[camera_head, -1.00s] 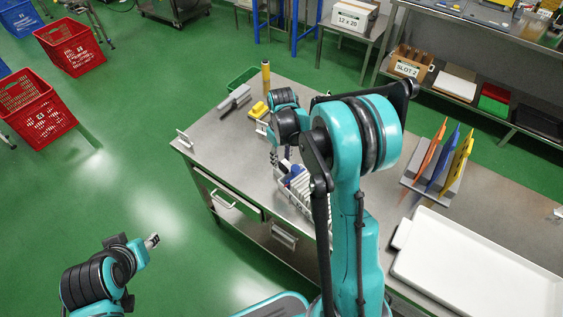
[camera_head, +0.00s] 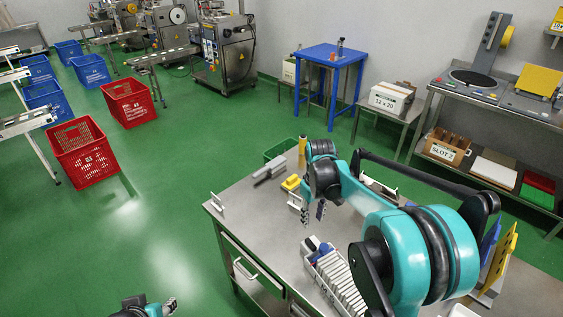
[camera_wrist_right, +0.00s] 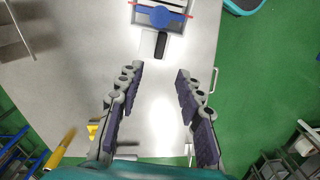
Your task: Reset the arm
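My right gripper (camera_head: 314,212) hangs over the metal table (camera_head: 242,204), its arm reaching in from the right. In the right wrist view the right gripper (camera_wrist_right: 158,115) has its two padded fingers wide apart with only bare tabletop between them. A white rack of packets (camera_head: 334,275) stands on the table just below and in front of it. A blue tool with a dark handle (camera_wrist_right: 161,16) shows beyond the fingertips in the wrist view. My left gripper (camera_head: 170,305) shows only in part at the bottom edge, away from the table, and its fingers are too small to judge.
A yellow item (camera_head: 291,183), a grey tool (camera_head: 270,170) and a yellow-capped bottle (camera_head: 302,146) sit near the table's far edge. Upright coloured boards (camera_head: 500,256) stand at the right, partly behind my arm. Red crates (camera_head: 84,151) stand on the open green floor at left.

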